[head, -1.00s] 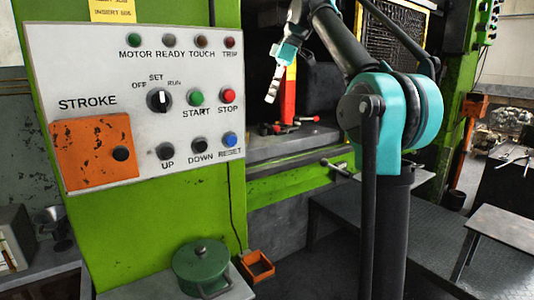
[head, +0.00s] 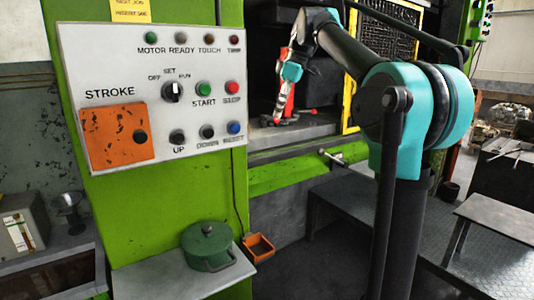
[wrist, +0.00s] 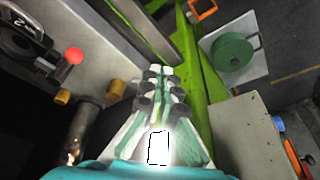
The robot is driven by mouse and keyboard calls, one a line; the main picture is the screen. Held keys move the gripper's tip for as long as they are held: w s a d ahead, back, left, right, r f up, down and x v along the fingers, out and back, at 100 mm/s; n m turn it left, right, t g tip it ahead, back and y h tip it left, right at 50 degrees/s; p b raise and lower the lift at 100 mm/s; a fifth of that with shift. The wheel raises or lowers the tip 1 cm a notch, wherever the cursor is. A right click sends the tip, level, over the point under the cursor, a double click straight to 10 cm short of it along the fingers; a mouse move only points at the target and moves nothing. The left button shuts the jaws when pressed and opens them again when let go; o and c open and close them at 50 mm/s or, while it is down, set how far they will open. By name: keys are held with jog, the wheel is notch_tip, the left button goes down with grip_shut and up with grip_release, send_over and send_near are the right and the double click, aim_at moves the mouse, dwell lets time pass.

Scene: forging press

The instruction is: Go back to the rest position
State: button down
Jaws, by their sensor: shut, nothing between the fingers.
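My gripper (head: 280,105) is in front of the press opening in the head view, right of the control panel (head: 155,95). It hangs down from the arm with its fingers low. In the wrist view my gripper (wrist: 155,85) points away from the camera, its fingers together and holding nothing. The panel carries lamps, a selector knob (head: 172,92) and several push buttons. The red safety prop behind the gripper is partly hidden in the head view.
The press bed (head: 290,135) lies behind my gripper. A metal table (head: 500,212) stands at the right. A red ball knob (wrist: 74,56) shows in the wrist view.

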jog(key=s+d+f+m+t+h, duration=0.1)
jog(key=s+d+f+m, duration=0.2)
jog(key=f, duration=0.5)
jog(key=s+d+f+m, duration=0.2)
jog(key=d+f, duration=0.1)
jog(key=f, duration=0.6)
jog(key=s+d+f+m+t+h, duration=0.1)
jog(key=s+d+f+m, duration=0.2)
jog(key=f, duration=0.5)
jog(key=s+d+f+m, duration=0.3)
jog(key=s+f, duration=0.6)
jog(key=f, duration=0.1)
jog(key=s+d+f+m+t+h, duration=0.1)
jog(key=s+d+f+m, duration=0.2)
jog(key=s+f, duration=0.6)
jog(key=shift+s+f+m, duration=0.3)
jog(key=shift+s+f, duration=0.05)
jog(key=shift+f, duration=0.5)
